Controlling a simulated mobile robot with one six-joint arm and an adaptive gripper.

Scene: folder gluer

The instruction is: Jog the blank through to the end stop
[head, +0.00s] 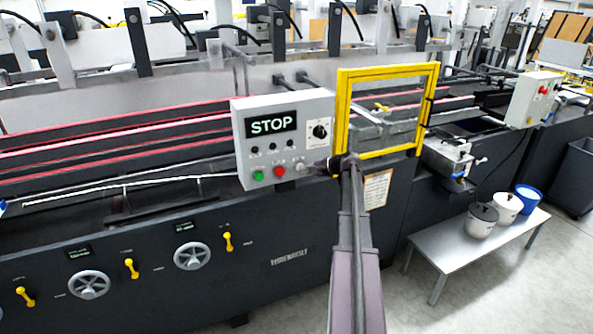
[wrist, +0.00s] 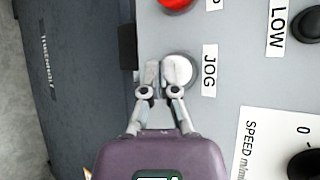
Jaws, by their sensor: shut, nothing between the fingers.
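The grey control panel (head: 243,150) shows STOP on its display. Its white JOG button (head: 300,168) is at the lower right of the panel, beside the red button (head: 279,171) and green button (head: 258,176). My gripper (head: 322,166) is shut and empty, just right of the JOG button. In the wrist view the fingertips (wrist: 162,74) lie over the edge of the white JOG button (wrist: 181,70); I cannot tell whether they touch it. I cannot make out a blank or an end stop for certain.
A yellow-framed guard (head: 343,120) stands close right of the panel. Yellow levers (head: 131,268) and handwheels (head: 192,256) are on the machine's front. A low bench (head: 445,262) with several tubs stands at right.

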